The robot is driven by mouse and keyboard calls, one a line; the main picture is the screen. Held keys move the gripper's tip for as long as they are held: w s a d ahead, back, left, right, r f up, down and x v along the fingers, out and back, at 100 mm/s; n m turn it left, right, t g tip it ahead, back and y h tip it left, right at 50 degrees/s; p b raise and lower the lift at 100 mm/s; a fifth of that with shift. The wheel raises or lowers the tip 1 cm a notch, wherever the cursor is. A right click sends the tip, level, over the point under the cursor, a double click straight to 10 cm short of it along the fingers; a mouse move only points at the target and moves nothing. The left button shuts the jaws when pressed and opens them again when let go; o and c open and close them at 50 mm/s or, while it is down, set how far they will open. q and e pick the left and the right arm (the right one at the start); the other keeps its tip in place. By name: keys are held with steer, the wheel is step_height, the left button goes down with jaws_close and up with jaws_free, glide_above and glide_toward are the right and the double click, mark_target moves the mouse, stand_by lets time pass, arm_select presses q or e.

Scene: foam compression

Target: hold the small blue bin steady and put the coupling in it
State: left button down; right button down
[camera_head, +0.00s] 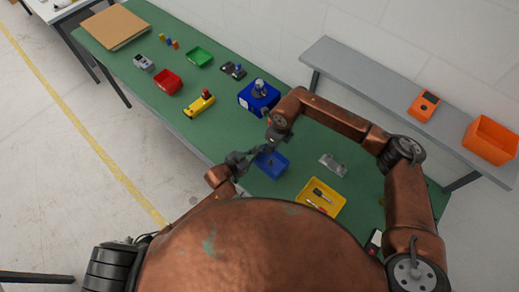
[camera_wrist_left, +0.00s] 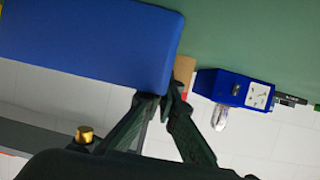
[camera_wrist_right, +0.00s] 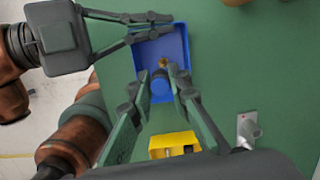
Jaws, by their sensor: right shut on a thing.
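The small blue bin (camera_head: 272,164) sits on the green table near its front edge. It also shows in the left wrist view (camera_wrist_left: 85,40) and the right wrist view (camera_wrist_right: 174,45). My left gripper (camera_head: 250,158) is at the bin's rim, fingertips close together; in the right wrist view, they lie on either side of one wall. Whether they press on it I cannot tell. My right gripper (camera_wrist_right: 162,82) is over the bin, shut on the coupling, whose brass-coloured end (camera_wrist_right: 162,64) shows between its fingers. The brass end also shows in the left wrist view (camera_wrist_left: 85,134).
A yellow tray (camera_head: 320,198) with small tools stands right of the bin. A larger blue box (camera_head: 258,97) stands behind, a grey metal part (camera_head: 333,165) to the right. A grey shelf (camera_head: 375,75) with an orange bin (camera_head: 490,140) runs along the wall.

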steer(key=shift+f, duration=3.4)
steer(key=c, duration=1.7)
jaws_free()
steer(key=shift+f, duration=0.1)
steer(key=shift+c, duration=0.2)
step_height(320, 180, up, 12)
steer(key=d, duration=0.1)
steer(key=shift+s+d, duration=0.25)
steer(key=shift+s, duration=0.2)
steer(key=shift+f, duration=0.1)
arm_select(q)
steer(key=c, duration=2.1)
jaws_free()
